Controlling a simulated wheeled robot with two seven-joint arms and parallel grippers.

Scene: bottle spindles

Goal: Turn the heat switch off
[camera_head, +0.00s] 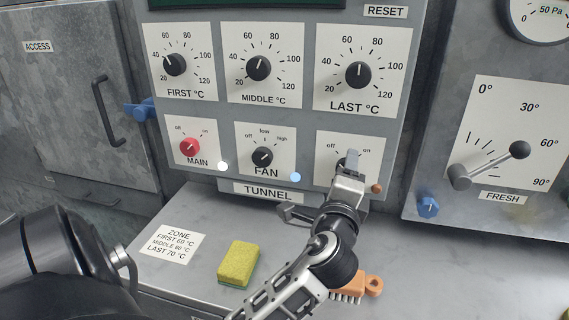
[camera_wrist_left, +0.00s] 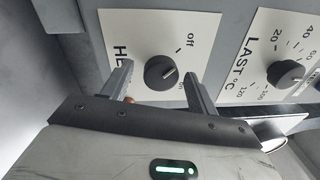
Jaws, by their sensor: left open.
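The heat switch is a round black knob (camera_wrist_left: 160,73) on a white plate (camera_head: 325,142) marked "off" and "on", at the lower right of the tunnel panel. In the head view the gripper (camera_head: 346,170) covers most of the knob and the lower plate. My right gripper is not in view.
A red main knob (camera_head: 189,147) and a black fan knob (camera_head: 262,156) sit to the left, with three temperature dials above. A small orange lamp (camera_head: 376,188) is beside the gripper. A yellow sponge (camera_head: 238,262) and an orange brush (camera_head: 372,284) lie on the bench below.

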